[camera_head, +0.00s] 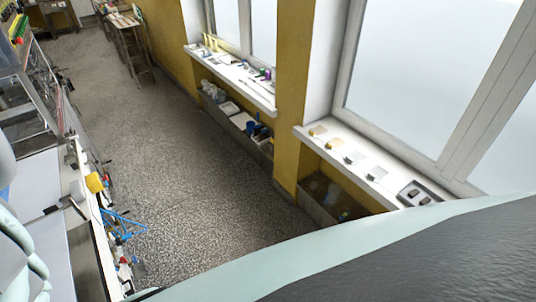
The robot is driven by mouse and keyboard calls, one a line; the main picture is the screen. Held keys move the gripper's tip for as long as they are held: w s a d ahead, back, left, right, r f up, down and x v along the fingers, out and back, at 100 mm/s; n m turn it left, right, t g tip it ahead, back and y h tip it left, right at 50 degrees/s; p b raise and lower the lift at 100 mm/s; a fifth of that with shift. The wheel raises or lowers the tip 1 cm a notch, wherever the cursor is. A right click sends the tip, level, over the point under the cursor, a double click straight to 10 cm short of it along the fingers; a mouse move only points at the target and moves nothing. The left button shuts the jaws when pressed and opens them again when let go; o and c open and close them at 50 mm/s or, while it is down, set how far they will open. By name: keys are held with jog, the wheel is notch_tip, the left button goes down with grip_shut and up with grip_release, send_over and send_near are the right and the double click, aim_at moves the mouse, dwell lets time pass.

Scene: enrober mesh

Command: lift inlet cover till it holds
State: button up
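A machine with pale panels (35,183) runs along the left edge of the head view. I cannot tell which of its parts, if any, is the inlet cover. My gripper is not in view. Pale rounded parts at the lower left look like part of my arm, but no fingers show there.
Blue rods (124,222) and a yellow part (95,182) stick out from the machine's side. The speckled floor (190,180) is clear between it and the yellow wall. Window sills (372,158) with small items line the right. A wooden stand (133,50) is at the back.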

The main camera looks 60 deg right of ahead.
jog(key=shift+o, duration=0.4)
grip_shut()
